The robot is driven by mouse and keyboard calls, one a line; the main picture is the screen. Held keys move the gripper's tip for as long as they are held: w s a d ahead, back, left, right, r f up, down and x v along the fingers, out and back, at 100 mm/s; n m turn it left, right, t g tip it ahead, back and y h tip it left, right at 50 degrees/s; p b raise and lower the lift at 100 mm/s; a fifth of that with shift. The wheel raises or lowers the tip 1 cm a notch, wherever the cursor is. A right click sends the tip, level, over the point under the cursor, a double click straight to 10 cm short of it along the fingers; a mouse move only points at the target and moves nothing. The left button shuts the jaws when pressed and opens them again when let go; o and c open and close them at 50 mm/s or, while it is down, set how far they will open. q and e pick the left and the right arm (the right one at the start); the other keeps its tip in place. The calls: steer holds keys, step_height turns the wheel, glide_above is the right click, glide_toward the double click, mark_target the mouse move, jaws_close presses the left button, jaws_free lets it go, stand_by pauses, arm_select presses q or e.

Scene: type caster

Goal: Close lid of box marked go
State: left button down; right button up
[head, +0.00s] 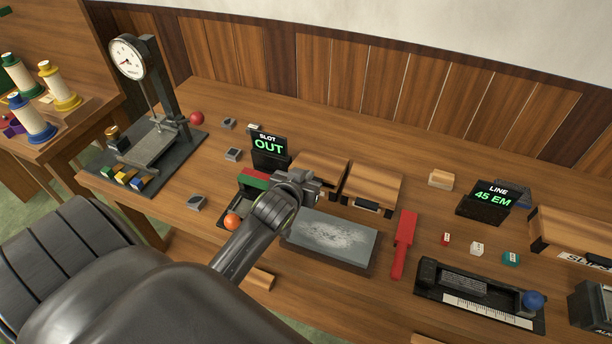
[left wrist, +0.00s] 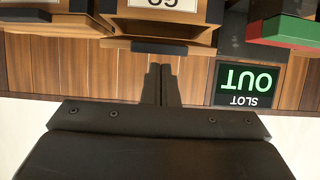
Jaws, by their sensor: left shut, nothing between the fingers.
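A wooden box (left wrist: 205,12) with a white label (left wrist: 160,4), partly cut off, is upside down in the left wrist view; the label appears to read GO. A dark strip (left wrist: 160,47) runs along its lid edge. A wooden band shows between label and strip; I cannot tell how far the lid stands open. In the head view the left of two wooden boxes (head: 322,166) is beside my left gripper (head: 314,187), which hides its front. My left gripper is shut and empty, its fingers (left wrist: 162,72) close to the strip; contact is unclear. My right gripper is out of view.
A second wooden box (head: 372,185) stands close on the right. The SLOT OUT sign (head: 268,148) and a red-and-green block (head: 254,181) are left. A grey slab (head: 330,240) and an orange ball (head: 232,222) lie in front. A red paddle (head: 404,235) lies farther right.

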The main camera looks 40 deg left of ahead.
arm_select(q)
steer(key=shift+f, duration=0.2)
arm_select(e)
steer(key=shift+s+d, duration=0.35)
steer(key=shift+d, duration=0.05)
arm_select(q)
steer(key=shift+f, duration=0.1)
